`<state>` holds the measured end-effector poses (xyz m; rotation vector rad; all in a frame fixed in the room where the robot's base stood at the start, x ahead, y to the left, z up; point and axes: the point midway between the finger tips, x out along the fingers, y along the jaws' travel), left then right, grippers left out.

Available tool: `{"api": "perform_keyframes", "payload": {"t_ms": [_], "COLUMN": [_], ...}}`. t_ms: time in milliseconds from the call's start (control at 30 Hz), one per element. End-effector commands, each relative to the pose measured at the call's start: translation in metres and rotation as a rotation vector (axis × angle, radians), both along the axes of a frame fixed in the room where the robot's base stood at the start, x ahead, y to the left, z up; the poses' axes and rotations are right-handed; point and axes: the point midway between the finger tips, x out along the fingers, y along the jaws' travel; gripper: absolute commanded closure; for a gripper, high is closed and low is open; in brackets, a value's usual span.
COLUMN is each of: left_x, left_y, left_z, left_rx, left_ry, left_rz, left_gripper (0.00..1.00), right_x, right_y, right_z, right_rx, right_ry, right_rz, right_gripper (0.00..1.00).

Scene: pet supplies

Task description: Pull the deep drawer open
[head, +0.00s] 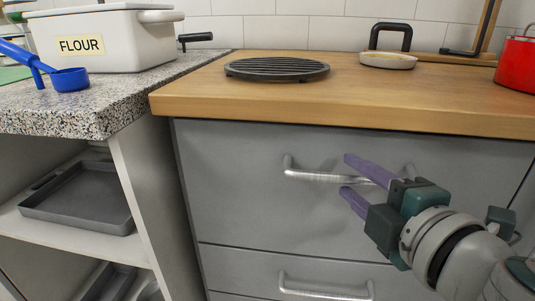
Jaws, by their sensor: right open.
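The grey cabinet under the wooden counter has a tall upper drawer front (235,205), which looks shut and flush. Its silver bar handle (310,175) runs across the upper part of the front. My right gripper (346,175) is open at the handle's middle and points left. One purple finger is above the bar and the other below it, so the bar shows between the fingertips. I cannot tell whether they touch it. The upper finger and gripper hide part of the handle's right half. My left gripper is not in view.
A shallower drawer with its own handle (325,288) lies below. A wooden counter (350,108) overhangs the drawers, carrying a black trivet (277,69) and a red pot (516,64). An open shelf with a grey tray (80,195) stands left.

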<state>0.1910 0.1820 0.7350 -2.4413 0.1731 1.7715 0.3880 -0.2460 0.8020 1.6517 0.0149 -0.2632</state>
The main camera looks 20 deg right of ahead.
Motion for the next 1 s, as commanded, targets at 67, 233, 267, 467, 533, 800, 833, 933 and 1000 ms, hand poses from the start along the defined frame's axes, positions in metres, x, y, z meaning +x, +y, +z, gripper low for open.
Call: {"api": "perform_keyframes", "payload": {"t_ms": [67, 233, 267, 467, 533, 800, 833, 933, 1000], "left_x": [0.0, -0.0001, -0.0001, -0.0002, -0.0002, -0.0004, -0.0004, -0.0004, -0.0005], "left_y": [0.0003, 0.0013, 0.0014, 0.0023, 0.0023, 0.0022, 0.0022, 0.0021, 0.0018], "left_z": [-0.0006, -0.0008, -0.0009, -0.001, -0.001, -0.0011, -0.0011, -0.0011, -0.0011], "left_rx": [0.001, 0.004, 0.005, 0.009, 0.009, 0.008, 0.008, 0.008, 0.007], "left_ry": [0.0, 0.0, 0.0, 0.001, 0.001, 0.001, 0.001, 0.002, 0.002], "left_rz": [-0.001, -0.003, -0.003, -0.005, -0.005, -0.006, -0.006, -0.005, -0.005], "left_gripper": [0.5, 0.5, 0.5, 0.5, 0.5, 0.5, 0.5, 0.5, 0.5], "right_x": [0.0064, 0.0108, 0.0108, 0.0105, 0.0104, 0.0103, 0.0103, 0.0103, 0.0103], "right_y": [-0.0009, -0.0017, -0.0017, -0.0017, -0.0017, -0.0017, -0.0016, -0.0016, -0.0016], "right_z": [-0.0012, -0.002, -0.0021, -0.0021, -0.002, -0.0019, -0.0019, -0.0019, -0.0018], "right_rx": [0.0, 0.0, 0.0, 0.0, 0.001, 0.001, 0.001, 0.001, 0.001], "right_ry": [0.0, 0.001, 0.001, 0.001, 0.001, 0.001, 0.001, 0.001, 0.0], "right_rz": [0.0, 0.0, 0.0, 0.0, 0.0, 0.0, 0.0, 0.0, 0.0], "right_gripper": [0.53, 0.53, 0.53, 0.58, 0.66, 0.97, 1.0, 1.0, 1.0]}}
